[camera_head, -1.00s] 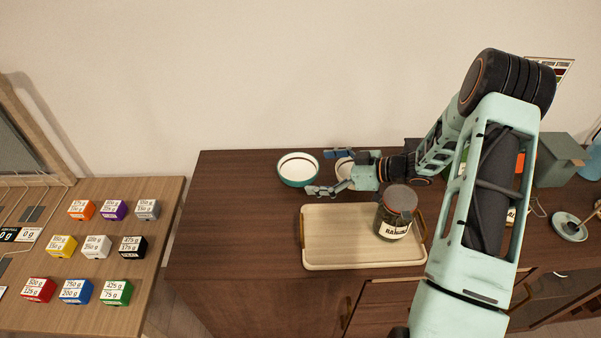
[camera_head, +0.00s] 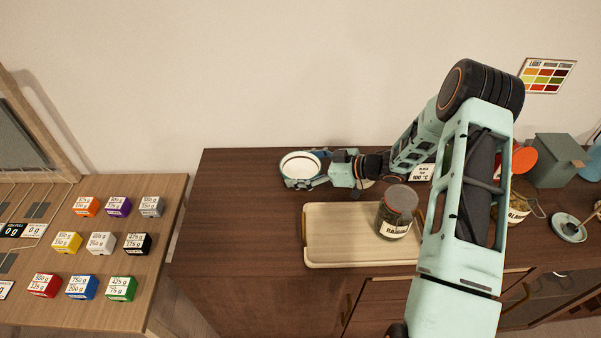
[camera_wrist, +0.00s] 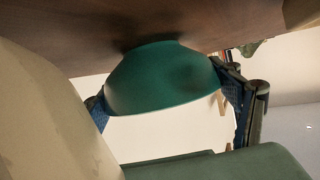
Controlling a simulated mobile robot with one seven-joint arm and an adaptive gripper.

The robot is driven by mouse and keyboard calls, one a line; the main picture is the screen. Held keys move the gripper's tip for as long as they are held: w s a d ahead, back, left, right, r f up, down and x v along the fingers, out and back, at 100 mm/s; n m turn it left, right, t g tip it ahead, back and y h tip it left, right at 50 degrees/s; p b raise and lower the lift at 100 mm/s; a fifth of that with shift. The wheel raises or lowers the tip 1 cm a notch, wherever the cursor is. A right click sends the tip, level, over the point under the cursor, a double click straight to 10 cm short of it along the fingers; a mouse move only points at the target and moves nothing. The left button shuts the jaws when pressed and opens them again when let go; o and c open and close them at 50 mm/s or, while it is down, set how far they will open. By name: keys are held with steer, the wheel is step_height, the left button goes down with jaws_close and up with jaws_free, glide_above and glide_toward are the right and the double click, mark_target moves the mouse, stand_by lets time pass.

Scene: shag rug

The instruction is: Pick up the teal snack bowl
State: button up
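The teal snack bowl (camera_head: 300,166), with a white inside, stands on the dark wooden counter behind the tray. In the wrist view the bowl (camera_wrist: 165,80) fills the middle, its teal outer wall facing the camera. My gripper (camera_head: 304,168) reaches in from the right, low over the counter, with one finger on the far side of the bowl and one on the near side. In the wrist view my gripper (camera_wrist: 165,92) has a blue-padded finger at each side of the bowl, very close to its wall. Firm contact cannot be made out.
A cream tray (camera_head: 345,235) holds a lidded jar (camera_head: 395,212) just in front of my arm. Another pale dish (camera_head: 366,183) is mostly hidden under my wrist. More jars and a grey-green canister (camera_head: 556,160) stand at the right. The counter left of the bowl is clear.

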steer(key=c, duration=0.6)
steer(key=shift+c, duration=0.2)
steer(key=shift+r, duration=0.15)
